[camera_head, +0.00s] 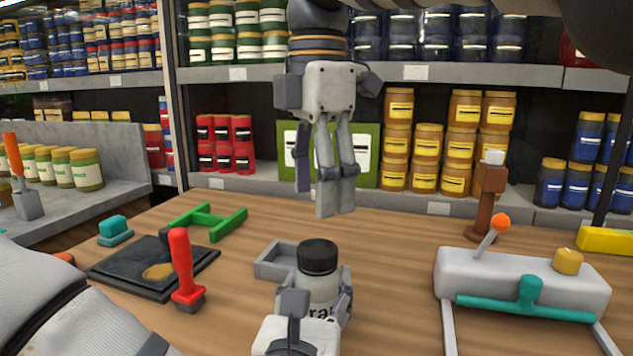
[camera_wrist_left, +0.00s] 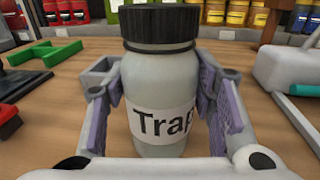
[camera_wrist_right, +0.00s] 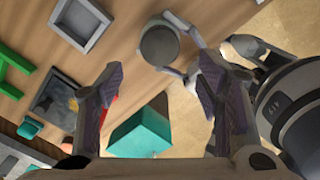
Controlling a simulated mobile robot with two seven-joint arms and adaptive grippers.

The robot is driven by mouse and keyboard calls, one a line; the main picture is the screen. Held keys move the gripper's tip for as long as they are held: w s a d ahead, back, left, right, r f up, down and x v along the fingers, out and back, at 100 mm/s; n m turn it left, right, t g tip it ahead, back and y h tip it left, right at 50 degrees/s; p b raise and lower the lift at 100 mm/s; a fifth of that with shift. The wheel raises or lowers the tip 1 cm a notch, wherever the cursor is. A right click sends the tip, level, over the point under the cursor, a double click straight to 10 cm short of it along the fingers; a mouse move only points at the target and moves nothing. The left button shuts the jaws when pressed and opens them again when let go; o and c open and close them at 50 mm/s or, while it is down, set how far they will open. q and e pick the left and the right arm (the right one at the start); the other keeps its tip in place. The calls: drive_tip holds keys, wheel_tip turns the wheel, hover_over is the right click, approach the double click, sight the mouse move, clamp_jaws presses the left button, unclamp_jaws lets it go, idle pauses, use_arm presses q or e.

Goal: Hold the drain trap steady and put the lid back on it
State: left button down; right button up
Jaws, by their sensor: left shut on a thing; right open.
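The drain trap (camera_head: 318,287) is a pale bottle labelled "Trap", standing upright on the wooden table; it also shows in the left wrist view (camera_wrist_left: 160,85). The black ribbed lid (camera_head: 318,255) sits level on its mouth, also seen in the left wrist view (camera_wrist_left: 160,25) and from above in the right wrist view (camera_wrist_right: 159,45). I cannot tell whether it is tightened. My left gripper (camera_head: 318,300) is shut around the bottle's body, one finger on each side. My right gripper (camera_head: 335,208) points down, open and empty, above the lid and apart from it.
A small grey tray (camera_head: 275,264) lies just behind the trap. A red-handled tool (camera_head: 182,270), a black plate (camera_head: 125,272) and a green frame (camera_head: 212,222) lie left. A white device with teal bar (camera_head: 520,285) stands right. Shelves of jars (camera_head: 425,145) stand behind.

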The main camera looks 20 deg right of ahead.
sight(318, 248)
wheel_tip(318, 248, down, 8)
idle(0.5)
